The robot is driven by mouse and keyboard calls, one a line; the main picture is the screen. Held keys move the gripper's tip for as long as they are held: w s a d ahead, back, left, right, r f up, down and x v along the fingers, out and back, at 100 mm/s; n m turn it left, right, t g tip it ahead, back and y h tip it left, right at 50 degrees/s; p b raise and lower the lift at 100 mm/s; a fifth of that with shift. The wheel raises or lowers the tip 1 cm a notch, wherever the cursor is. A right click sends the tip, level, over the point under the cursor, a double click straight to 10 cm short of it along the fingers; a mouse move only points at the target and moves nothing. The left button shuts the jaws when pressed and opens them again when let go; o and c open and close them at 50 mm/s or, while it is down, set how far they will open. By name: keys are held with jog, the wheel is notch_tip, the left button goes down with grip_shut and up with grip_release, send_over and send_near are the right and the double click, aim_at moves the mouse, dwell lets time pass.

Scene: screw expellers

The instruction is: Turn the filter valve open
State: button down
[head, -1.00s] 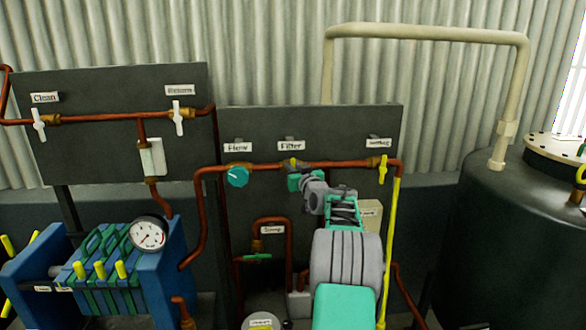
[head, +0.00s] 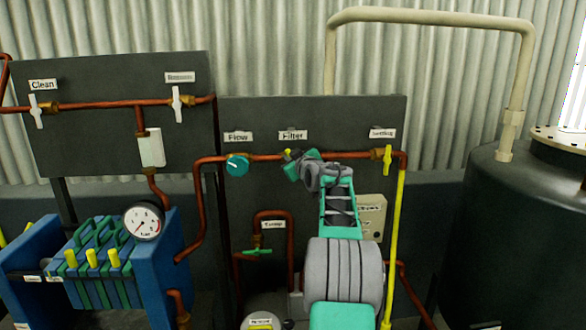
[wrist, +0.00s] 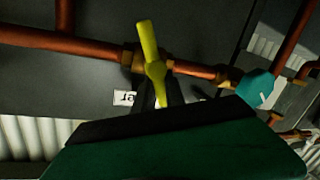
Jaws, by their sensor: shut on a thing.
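The filter valve is on the copper pipe under the Filter label (head: 292,135), and my gripper mostly covers it in the head view. Its yellow handle (wrist: 149,45) shows in the wrist view, tilted a little across the pipe. A small yellow tip (head: 287,152) shows in the head view. My gripper (head: 291,162) is at the valve, tilted. In the wrist view its dark fingertips (wrist: 155,92) are shut on the lower end of the handle. The exact contact is partly hidden.
The teal flow knob (head: 236,165) is close by on the left, and also shows in the wrist view (wrist: 257,88). Another yellow valve handle (head: 387,159) is to the right, above a yellow vertical pipe (head: 393,235). A dark panel (head: 350,115) stands behind.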

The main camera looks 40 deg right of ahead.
jog(key=n, duration=0.1)
jog(key=n+b, duration=0.1)
jog(key=f+n+g+b, duration=0.1)
jog(key=shift+w+a, duration=0.2)
jog(key=shift+a, duration=0.15)
jog(key=shift+w+a+f+n+g+h+b, duration=0.15)
jog(key=shift+n+g+h+b, duration=0.35)
jog(key=shift+n, duration=0.65)
jog(key=shift+f+n+g+h+b, duration=0.15)
jog(key=shift+f+n+h+b, duration=0.15)
jog(key=shift+n+b, duration=0.65)
jog(key=shift+w+a+f+n+g+h+b, duration=0.15)
jog(key=shift+n+g+h+b, duration=0.25)
jog(key=shift+n, duration=1)
jog(key=shift+s+d, duration=0.1)
jog(key=shift+s, duration=0.05)
jog(key=c, duration=1.4)
grip_release()
jog(key=b+v, duration=0.2)
jog(key=v, duration=0.5)
jog(key=shift+s+a, duration=0.3)
